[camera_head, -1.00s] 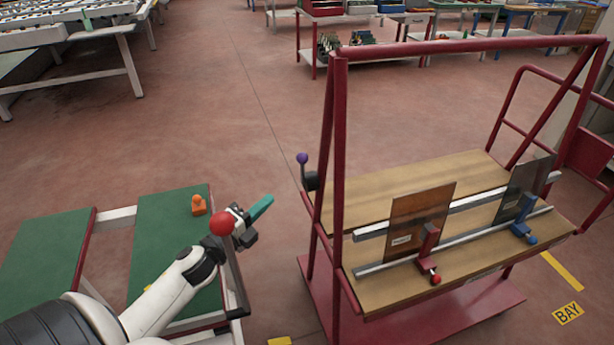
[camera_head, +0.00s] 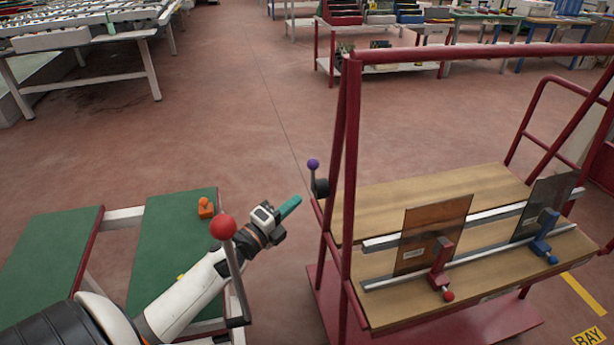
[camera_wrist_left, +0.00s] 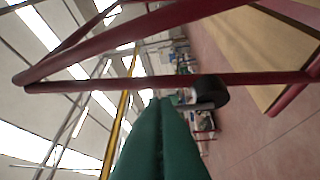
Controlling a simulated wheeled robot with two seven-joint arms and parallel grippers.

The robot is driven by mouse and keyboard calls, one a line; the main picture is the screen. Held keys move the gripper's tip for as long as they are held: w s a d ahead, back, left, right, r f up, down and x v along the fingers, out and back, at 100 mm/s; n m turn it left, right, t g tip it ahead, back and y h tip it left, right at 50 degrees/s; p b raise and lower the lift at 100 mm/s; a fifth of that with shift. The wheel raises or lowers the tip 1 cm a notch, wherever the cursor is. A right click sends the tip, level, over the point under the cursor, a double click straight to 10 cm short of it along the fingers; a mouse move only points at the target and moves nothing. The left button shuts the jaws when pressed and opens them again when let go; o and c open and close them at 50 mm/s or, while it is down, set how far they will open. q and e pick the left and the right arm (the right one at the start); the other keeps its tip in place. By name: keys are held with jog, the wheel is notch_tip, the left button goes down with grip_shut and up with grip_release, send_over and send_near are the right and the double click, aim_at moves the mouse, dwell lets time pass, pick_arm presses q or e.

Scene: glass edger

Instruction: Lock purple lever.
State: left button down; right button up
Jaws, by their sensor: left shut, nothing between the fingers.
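The purple lever (camera_head: 313,165) stands upright at the left corner post of the red rack (camera_head: 345,150), its round purple knob on top of a short stem and black hub (camera_head: 320,187). My left gripper (camera_head: 296,201) points at the hub from the lower left, its teal fingers shut and empty, apparently apart from the lever. In the left wrist view the shut fingers (camera_wrist_left: 160,103) fill the lower middle. The black hub (camera_wrist_left: 210,92) shows just right of the fingertips, on a red rail. I cannot make out the purple knob there. My right gripper is not in view.
A red-knobbed lever (camera_head: 222,227) stands in front of my left forearm. A green-topped table (camera_head: 165,235) with an orange piece (camera_head: 206,207) is at left. The rack's wooden shelf (camera_head: 440,195) holds upright panels with red and blue clamps.

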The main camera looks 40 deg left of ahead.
pick_arm(q)
jog(key=w+a+r+p, duration=0.1)
jog(key=w, duration=0.8)
jog(key=shift+a+r, duration=0.2)
jog(key=shift+a, duration=0.2)
jog(key=shift+p, duration=0.3)
